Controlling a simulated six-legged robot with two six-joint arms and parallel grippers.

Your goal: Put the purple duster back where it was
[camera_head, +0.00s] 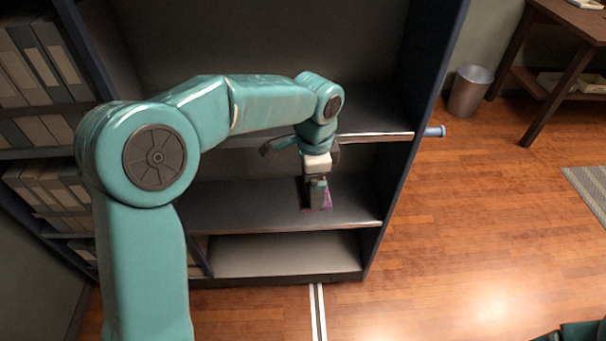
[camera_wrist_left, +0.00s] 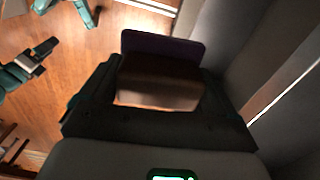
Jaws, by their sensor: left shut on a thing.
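The purple duster (camera_head: 327,200) shows as a small purple patch at the tip of my left gripper (camera_head: 318,193) in the head view. My left gripper is shut on it, over the middle shelf (camera_head: 250,207) of the dark bookcase. I cannot tell whether the duster touches the shelf. In the left wrist view the duster's dark purple slab (camera_wrist_left: 163,46) stands behind a brown block-like part (camera_wrist_left: 158,82) between the dark jaws. What seems to be my right gripper (camera_wrist_left: 40,55) shows small in the left wrist view, its jaws unclear.
The bookcase's right side panel (camera_head: 415,120) and the upper shelf edge (camera_head: 375,136) are close to my left arm. Several binders (camera_head: 45,60) fill the left bay. The lower shelf (camera_head: 285,255) is bare. A bin (camera_head: 469,90) and a table (camera_head: 570,20) stand at the right.

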